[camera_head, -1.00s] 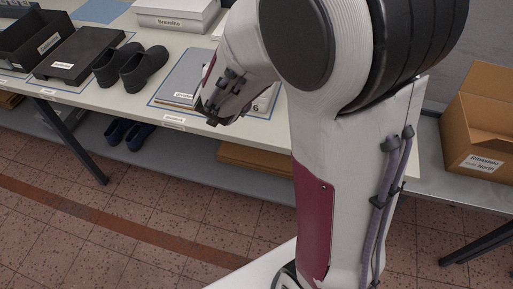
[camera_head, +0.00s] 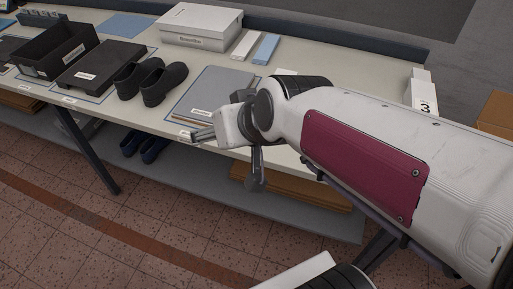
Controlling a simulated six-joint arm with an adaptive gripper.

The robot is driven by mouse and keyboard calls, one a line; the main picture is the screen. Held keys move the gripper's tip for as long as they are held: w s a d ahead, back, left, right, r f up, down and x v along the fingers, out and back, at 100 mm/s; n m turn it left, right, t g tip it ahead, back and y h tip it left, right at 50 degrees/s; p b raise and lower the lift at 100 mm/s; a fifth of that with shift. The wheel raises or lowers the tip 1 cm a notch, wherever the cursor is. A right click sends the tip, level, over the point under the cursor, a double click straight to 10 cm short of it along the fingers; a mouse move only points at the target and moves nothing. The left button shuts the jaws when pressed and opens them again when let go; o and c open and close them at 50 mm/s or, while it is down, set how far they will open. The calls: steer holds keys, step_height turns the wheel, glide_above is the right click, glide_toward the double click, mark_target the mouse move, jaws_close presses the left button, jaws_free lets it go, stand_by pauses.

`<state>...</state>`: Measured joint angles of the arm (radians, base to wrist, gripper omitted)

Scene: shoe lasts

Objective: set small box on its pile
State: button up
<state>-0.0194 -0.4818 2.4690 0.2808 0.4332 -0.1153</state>
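A white lidded shoe box (camera_head: 200,24) with a label on its front stands at the back of the table. A narrow white piece (camera_head: 247,45) and a narrow blue piece (camera_head: 266,48) lie to its right. I cannot tell which thing is the small box. A flat grey stack or panel (camera_head: 222,88) with a label lies near the front edge, and it may be a pile.
Black shoes (camera_head: 152,78), a black lidded box (camera_head: 98,66) and a black open bin (camera_head: 57,49) stand left of the grey panel. A white block marked 3 (camera_head: 421,94) stands at the right, near a cardboard box (camera_head: 497,114). Brown flat cartons (camera_head: 290,186) lie on the lower shelf.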

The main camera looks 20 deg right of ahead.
steer(key=s+d+f+g+h, duration=0.1)
steer(key=s+d, duration=0.3)
steer(key=s, duration=0.9)
steer(key=shift+f+n+g+h, duration=0.15)
steer(key=shift+n+g+h, duration=0.2)
steer(key=shift+g, duration=0.55)
